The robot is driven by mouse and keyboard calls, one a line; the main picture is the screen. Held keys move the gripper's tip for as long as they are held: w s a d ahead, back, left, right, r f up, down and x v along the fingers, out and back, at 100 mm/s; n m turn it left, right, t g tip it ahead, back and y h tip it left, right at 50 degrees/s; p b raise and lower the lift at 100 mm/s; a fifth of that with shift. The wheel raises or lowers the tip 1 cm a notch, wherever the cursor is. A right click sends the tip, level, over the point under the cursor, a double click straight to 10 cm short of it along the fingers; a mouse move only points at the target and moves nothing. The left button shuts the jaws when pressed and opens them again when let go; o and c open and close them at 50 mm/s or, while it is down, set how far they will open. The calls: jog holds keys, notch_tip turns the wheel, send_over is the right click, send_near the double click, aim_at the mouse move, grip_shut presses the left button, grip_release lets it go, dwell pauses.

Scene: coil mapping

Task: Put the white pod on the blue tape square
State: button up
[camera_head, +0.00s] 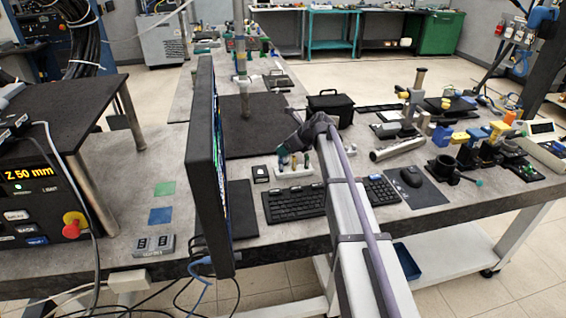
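The blue tape square (160,215) lies flat and bare on the left part of the grey bench, just in front of a green tape square (165,188). I cannot pick out the white pod with certainty. A white holder (291,174) with small coloured upright items stands behind the keyboard. My arm reaches in from the bottom, and my gripper (284,152) is a small dark shape close above or behind this holder. The fingers are too small and dark to tell whether they are open or hold anything.
A tall monitor (206,165) stands between my gripper and the tape squares. A keyboard (296,205), a mouse (411,176) and a black case (330,107) are near my arm. A grey switch box (154,246) sits in front of the blue square.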

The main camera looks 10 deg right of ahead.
jog(key=b+x, duration=0.3)
jog(key=x, duration=0.1)
jog(key=shift+w+f, duration=0.25)
jog(key=shift+f, duration=0.05)
jog(key=shift+w+a+f+b, duration=0.15)
jog(key=shift+w+a+b, duration=0.1)
jog(key=shift+b, duration=0.1)
jog(key=shift+s+r, duration=0.1)
jog(key=shift+r, duration=0.1)
jog(key=c, duration=1.2)
jog(key=shift+o, duration=0.2)
notch_tip(320, 180, up, 11)
jog(key=p, duration=1.1)
jog(key=shift+f, duration=0.25)
